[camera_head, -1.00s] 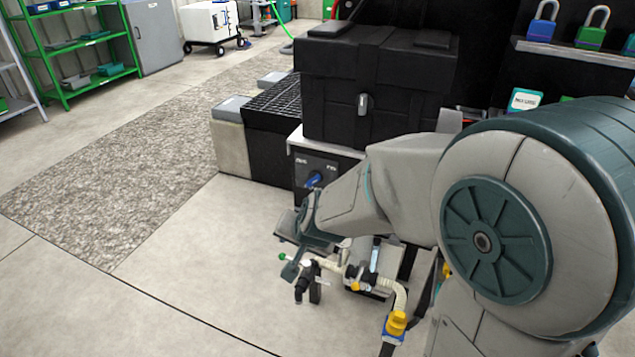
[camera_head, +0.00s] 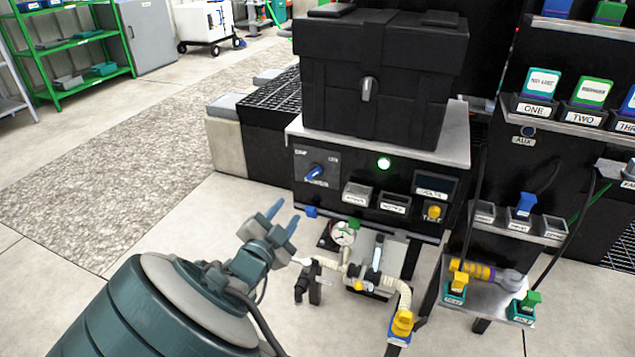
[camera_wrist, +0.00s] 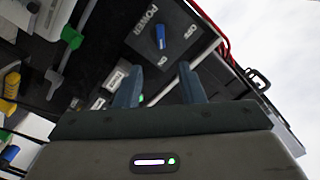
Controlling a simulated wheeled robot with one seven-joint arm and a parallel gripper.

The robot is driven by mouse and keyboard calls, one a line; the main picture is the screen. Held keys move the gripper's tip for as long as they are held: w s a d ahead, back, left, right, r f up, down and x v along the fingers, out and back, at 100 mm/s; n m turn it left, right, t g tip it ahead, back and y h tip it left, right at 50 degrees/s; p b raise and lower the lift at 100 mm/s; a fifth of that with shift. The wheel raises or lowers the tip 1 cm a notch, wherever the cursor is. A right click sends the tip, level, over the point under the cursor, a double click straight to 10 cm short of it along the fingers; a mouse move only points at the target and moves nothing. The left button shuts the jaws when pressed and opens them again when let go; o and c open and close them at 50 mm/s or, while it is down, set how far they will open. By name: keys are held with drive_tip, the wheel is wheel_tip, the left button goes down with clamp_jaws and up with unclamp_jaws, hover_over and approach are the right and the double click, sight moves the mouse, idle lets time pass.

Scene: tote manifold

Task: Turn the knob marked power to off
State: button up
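The blue power knob (camera_head: 316,171) sits on a dark plate at the left of the black panel's front. Its handle is tilted in the head view. In the wrist view the knob (camera_wrist: 160,37) is beyond my fingers, on a plate reading POWER on one side and OFF on another. I cannot tell surely which mark the handle points at. My gripper (camera_head: 284,214) is open and empty, in front of the panel, below and left of the knob and apart from it. Its two spread fingers (camera_wrist: 158,72) show in the wrist view.
A green lamp (camera_head: 383,163) is lit on the panel. A black case (camera_head: 378,75) stands on top. A gauge (camera_head: 343,234) and a pale hose (camera_head: 403,296) are below, close to my gripper. Labelled shelves are at the right. Open floor (camera_head: 190,215) lies left.

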sight(312, 176)
drive_tip(key=b+x, duration=0.4)
drive_tip(key=x, duration=0.9)
drive_tip(key=shift+w+d, duration=0.15)
drive_tip(key=shift+w, duration=0.2)
